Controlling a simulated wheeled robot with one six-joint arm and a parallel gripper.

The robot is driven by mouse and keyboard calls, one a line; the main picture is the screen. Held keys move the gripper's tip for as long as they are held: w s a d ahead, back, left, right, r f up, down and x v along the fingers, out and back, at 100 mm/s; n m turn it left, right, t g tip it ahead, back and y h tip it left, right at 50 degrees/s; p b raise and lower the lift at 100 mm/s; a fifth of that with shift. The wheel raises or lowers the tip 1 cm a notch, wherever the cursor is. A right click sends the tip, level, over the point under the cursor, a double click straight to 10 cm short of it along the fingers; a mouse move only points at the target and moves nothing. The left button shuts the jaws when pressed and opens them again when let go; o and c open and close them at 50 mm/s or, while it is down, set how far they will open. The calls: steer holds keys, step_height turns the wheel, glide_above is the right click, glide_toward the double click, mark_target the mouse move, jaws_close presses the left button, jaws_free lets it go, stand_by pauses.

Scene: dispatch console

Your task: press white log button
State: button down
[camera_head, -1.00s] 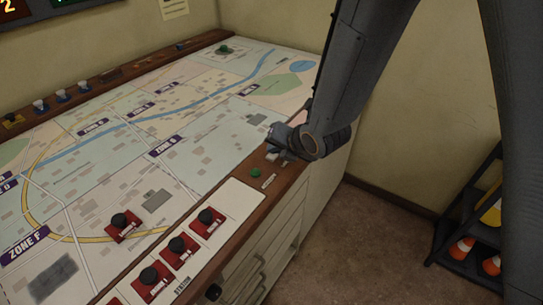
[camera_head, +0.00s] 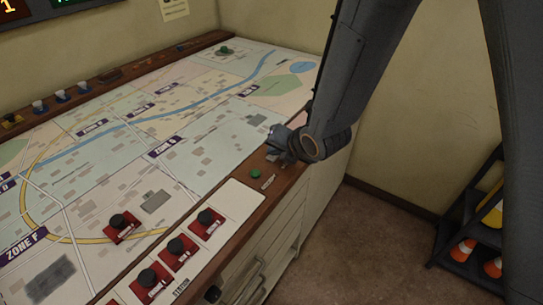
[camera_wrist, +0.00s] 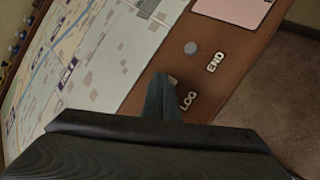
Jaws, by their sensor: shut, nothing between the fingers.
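My gripper (camera_wrist: 163,88) is shut and empty, its fingers pointing down at the wooden edge strip of the console. The LOG label (camera_wrist: 188,100) lies just right of the fingers in the wrist view. The white log button itself is not clearly visible; the fingers cover the spot beside the label, and I cannot tell whether they touch it. In the head view my gripper (camera_head: 276,150) is low over the same strip, beyond the green button.
A grey round button (camera_wrist: 190,48) sits by the END label (camera_wrist: 215,62), with a pink sheet (camera_wrist: 245,8) past it. A green button (camera_head: 255,174) and red-based knobs (camera_head: 207,222) are nearer. The map (camera_head: 200,120) lies left; a rack with cones (camera_head: 465,250) stands right.

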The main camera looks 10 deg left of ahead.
stand_by(0.5)
steer(key=shift+r+p, duration=0.35)
steer(key=shift+r, duration=0.35)
steer(key=shift+r+p, duration=1.55)
steer(key=shift+r, duration=0.95)
step_height(320, 180, up, 8)
steer(key=p, duration=0.5)
glide_above(275, 159)
